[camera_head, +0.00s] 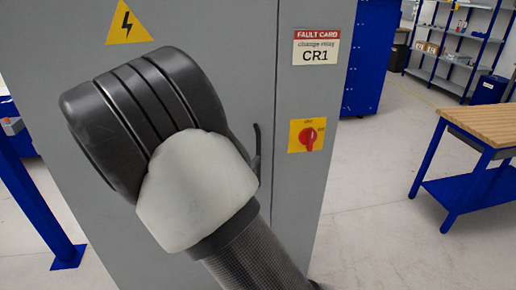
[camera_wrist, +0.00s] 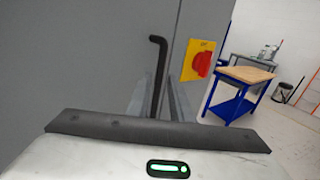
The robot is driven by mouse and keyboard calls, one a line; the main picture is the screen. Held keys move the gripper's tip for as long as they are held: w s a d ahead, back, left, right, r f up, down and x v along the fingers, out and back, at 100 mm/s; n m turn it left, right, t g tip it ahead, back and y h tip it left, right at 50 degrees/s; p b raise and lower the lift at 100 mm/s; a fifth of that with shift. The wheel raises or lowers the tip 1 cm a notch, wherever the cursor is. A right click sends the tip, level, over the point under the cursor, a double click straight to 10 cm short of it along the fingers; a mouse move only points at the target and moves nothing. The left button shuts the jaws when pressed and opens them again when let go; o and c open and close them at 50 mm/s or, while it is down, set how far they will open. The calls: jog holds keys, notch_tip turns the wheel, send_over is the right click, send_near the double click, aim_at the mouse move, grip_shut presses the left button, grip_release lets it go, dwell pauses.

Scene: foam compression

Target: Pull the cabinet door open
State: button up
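The grey cabinet door (camera_head: 235,50) fills the left and middle of the head view and looks closed. Its black handle (camera_head: 257,145) shows just right of my arm, partly hidden by it. In the wrist view the handle (camera_wrist: 158,62) stands upright with a bent top. My gripper (camera_wrist: 160,88) appears open, with one grey finger on each side of the handle's lower part. Contact between fingers and handle cannot be made out. In the head view my arm hides the gripper.
A red rotary switch on a yellow plate (camera_head: 307,135) and a fault card (camera_head: 316,47) are on the cabinet's right part. A blue workbench with a wooden top (camera_head: 485,125) stands at the right. The floor (camera_head: 375,200) between is clear.

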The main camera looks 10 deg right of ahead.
aim_at(258, 150)
jog(key=x, duration=0.7)
jog(key=shift+w+d, duration=0.2)
jog(key=shift+w, duration=0.1)
grip_shut()
